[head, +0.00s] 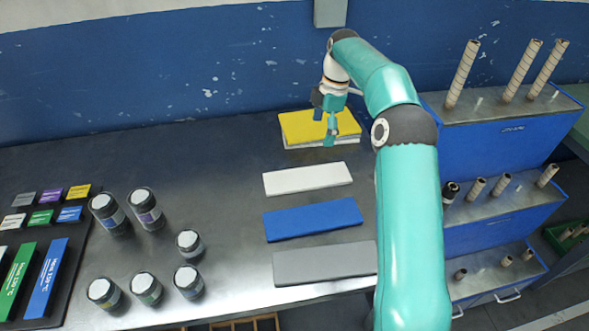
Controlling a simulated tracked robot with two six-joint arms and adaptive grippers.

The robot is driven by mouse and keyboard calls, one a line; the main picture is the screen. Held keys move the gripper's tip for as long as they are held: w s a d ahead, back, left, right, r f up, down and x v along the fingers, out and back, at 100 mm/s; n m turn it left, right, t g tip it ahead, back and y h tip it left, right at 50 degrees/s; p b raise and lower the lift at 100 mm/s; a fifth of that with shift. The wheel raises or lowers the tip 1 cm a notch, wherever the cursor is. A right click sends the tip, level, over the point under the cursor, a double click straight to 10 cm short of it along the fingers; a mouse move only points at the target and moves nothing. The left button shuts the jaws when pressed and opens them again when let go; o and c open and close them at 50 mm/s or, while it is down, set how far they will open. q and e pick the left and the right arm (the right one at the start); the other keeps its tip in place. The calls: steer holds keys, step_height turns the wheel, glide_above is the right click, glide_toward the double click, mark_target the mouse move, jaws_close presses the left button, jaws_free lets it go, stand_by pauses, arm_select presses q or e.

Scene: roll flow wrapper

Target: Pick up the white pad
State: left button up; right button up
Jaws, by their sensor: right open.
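The white pad (307,178) lies flat on the metal table, in the middle of the head view. It is fully visible. A blue pad (313,219) lies in front of it, and a yellow pad (300,126) lies behind it on a lighter layer. My right gripper (331,138) is over the front part of the yellow pad, beyond the white pad, and points down. It is open and holds nothing that I can see. Its height above the yellow pad is hard to judge. My left gripper is not in view.
A grey pad (325,263) lies nearest the front edge. Several dark jars with pale lids (146,209) stand to the left, beside a dark tray of coloured blocks (75,280). Blue stepped bins (497,136) with upright tubes stand right. A blue wall (150,65) closes the back.

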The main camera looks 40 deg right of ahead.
glide_above(308, 177)
steer(key=s+d, duration=0.1)
steer(key=d, duration=0.1)
steer(key=f, duration=1)
steer(key=shift+a+f+b, duration=0.2)
steer(key=shift+f+b, duration=0.1)
steer(key=shift+f, duration=0.1)
steer(key=f, duration=0.1)
steer(key=a+f, duration=0.1)
steer(key=f+p, duration=0.1)
steer(key=f, duration=0.1)
steer(key=shift+w+a, duration=0.15)
steer(key=shift+w, duration=0.2)
steer(key=shift+f, duration=0.7)
steer(key=shift+a, duration=0.1)
steer(key=c, duration=0.6)
